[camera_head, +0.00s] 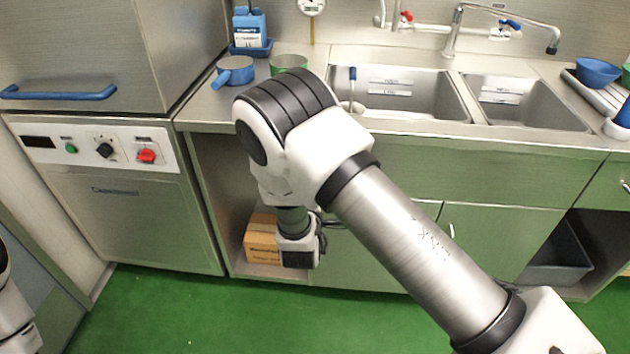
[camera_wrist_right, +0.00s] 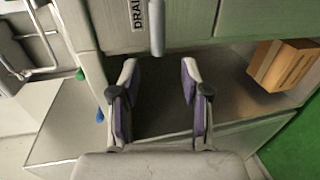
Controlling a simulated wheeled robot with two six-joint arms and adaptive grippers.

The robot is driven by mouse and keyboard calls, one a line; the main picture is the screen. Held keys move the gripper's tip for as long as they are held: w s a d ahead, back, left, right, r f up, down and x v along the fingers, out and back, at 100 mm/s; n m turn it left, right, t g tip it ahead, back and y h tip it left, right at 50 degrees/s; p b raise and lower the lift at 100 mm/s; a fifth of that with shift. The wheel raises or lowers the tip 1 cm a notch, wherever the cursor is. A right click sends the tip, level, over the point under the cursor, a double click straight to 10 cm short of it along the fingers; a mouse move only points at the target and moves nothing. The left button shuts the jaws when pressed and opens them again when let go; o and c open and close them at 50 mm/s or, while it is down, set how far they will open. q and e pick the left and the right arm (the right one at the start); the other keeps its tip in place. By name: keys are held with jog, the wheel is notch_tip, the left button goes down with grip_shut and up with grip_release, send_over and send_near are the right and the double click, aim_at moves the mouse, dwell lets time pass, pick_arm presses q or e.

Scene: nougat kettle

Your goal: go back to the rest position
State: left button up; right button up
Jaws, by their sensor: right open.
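My right arm crosses the head view from the lower right, bends above the counter front, and hangs down to its dark wrist end in front of the open bay under the counter. The fingers of my right gripper (camera_wrist_right: 158,68) show in the right wrist view. They are spread apart with nothing between them. A grey rod-like part (camera_wrist_right: 157,28) beside a DRAIN label (camera_wrist_right: 138,14) lies just beyond the fingertips. My left gripper is not in view; only a piece of my left arm shows at the left edge of the head view.
A cardboard box (camera_head: 262,238) sits in the open bay, also in the right wrist view (camera_wrist_right: 283,65). The counter holds a blue pan (camera_head: 235,70), a green pot (camera_head: 289,62) and sinks (camera_head: 415,95). The oven front (camera_head: 140,215) is left. Green floor (camera_head: 190,315) is clear.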

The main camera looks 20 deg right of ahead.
jog(key=shift+s, duration=0.1)
dwell(0.3)
jog(key=s+d+f+m+g+y+p, duration=0.1)
jog(key=s+d+f+g+y+p, duration=0.15)
jog(key=s+f, duration=0.4)
jog(key=s+d+f+m+g+y+p, duration=0.1)
jog(key=s+d+f+g+p, duration=0.25)
jog(key=s, duration=0.65)
jog(key=s+a+f+m+g+y, duration=0.2)
jog(key=s+m, duration=0.3)
jog(key=s, duration=0.4)
jog(key=s+a+f+m+g+y, duration=0.2)
jog(key=s+a+m+g, duration=0.3)
jog(key=s, duration=0.5)
jog(key=shift+s+a+g+y+p, duration=0.2)
jog(key=shift+a+g+y+p, duration=0.15)
jog(key=shift+y, duration=0.2)
jog(key=shift+c, duration=0.4)
jog(key=shift+d, duration=0.1)
